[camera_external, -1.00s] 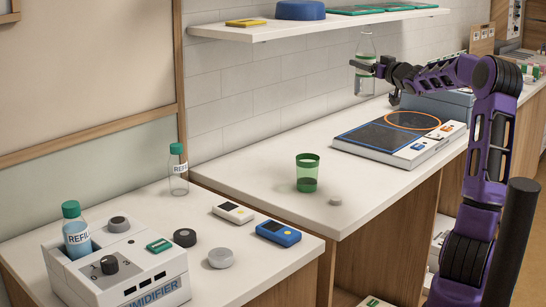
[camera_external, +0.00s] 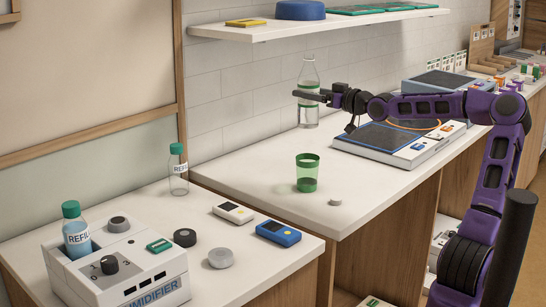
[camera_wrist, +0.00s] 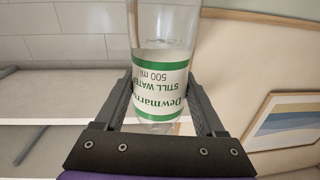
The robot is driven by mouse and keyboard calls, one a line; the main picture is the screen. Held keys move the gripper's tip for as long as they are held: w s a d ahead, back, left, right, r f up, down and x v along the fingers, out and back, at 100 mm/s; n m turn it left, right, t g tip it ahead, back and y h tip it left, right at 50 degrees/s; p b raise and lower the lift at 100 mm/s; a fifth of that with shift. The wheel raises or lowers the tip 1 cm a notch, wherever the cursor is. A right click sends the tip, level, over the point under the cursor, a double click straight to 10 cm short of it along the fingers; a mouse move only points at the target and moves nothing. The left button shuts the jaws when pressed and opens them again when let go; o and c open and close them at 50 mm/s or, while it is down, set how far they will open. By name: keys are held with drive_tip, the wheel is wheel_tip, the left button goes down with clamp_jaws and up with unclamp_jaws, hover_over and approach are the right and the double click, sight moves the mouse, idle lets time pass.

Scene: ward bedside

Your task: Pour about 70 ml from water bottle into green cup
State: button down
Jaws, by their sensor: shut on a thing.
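The water bottle (camera_external: 309,76) is clear with a white and green label. It stands upright in my gripper (camera_external: 308,97), above the back of the counter near the tiled wall. My gripper is shut on it around the label, and the wrist view shows the bottle (camera_wrist: 162,75) between both fingers with the words STILL WATER 500 ml. The green cup (camera_external: 307,173) is see-through and stands upright on the counter, in front of and below the bottle. Some darker green shows in its lower part.
A small grey cap (camera_external: 335,201) lies right of the cup. A flat device with a dark top (camera_external: 385,140) sits on the counter at right. A shelf (camera_external: 330,22) runs above. The lower left table holds a humidifier (camera_external: 120,265) and a refill bottle (camera_external: 178,170).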

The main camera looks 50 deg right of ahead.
drive_tip(key=s+a+r+n+g+y+b, duration=0.1)
drive_tip(key=s+a+r+n+g+y, duration=0.1)
drive_tip(key=s+a+r+n+y, duration=0.4)
wheel_tip(320, 180, down, 24)
drive_tip(key=s+a+m, duration=0.1)
drive_tip(key=a+m, duration=0.1)
drive_tip(key=shift+a+r, duration=0.15)
drive_tip(key=shift+a, duration=0.05)
idle(0.3)
drive_tip(key=shift+r+m, duration=0.15)
drive_tip(key=shift+m, duration=0.45)
